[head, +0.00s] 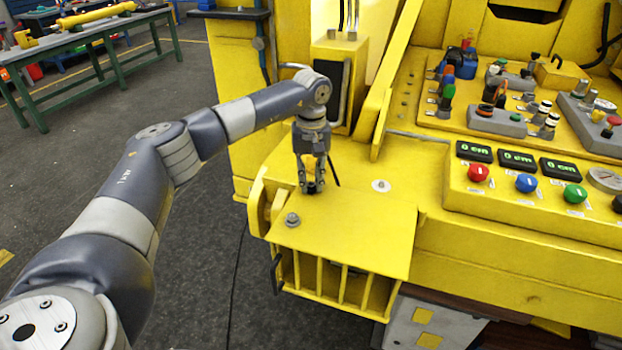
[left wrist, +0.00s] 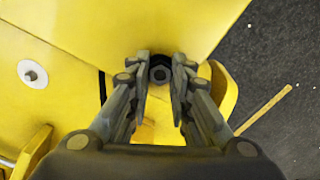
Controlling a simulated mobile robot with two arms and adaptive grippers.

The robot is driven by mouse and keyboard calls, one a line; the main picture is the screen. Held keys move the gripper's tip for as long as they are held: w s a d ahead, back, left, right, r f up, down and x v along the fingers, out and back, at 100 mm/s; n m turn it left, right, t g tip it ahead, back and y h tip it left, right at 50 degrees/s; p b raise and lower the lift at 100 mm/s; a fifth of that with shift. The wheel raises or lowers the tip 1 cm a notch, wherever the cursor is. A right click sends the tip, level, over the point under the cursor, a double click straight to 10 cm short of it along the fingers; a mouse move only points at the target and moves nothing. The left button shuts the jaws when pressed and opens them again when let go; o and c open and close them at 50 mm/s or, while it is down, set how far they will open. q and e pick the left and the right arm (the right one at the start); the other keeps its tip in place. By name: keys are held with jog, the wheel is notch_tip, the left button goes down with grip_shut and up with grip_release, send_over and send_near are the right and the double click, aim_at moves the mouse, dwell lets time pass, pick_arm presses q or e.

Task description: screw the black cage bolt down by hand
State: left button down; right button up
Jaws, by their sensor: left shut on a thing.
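The black cage bolt (head: 312,189) stands at the yellow cage's top plate, near its back edge. My left gripper (head: 312,184) points straight down over it, with its fingertips around the bolt. In the left wrist view the bolt's round dark head with a hex shape (left wrist: 160,73) shows between the two fingertips (left wrist: 160,64). The gripper is shut on it. How far the bolt sits above the plate is hidden by the fingers. My right gripper is in neither view.
A grey bolt (head: 292,219) sits on the yellow cage plate (head: 350,235) nearer the front. A white disc with a stud (head: 381,185) lies to the right. A tall yellow block (head: 340,80) stands close behind the gripper. A control panel (head: 530,185) is at the right.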

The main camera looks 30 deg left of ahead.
aim_at(311, 184)
pick_arm(q)
jog(key=m, duration=0.4)
jog(key=shift+w+a+r+m, duration=0.1)
jog(key=shift+w+r+m, duration=0.1)
jog(key=shift+r+m, duration=0.15)
dwell(0.4)
jog(key=c, duration=1.4)
grip_release()
jog(key=shift+c, duration=0.2)
jog(key=shift+s+f, duration=0.1)
jog(key=shift+s, duration=0.1)
notch_tip(311, 184, up, 12)
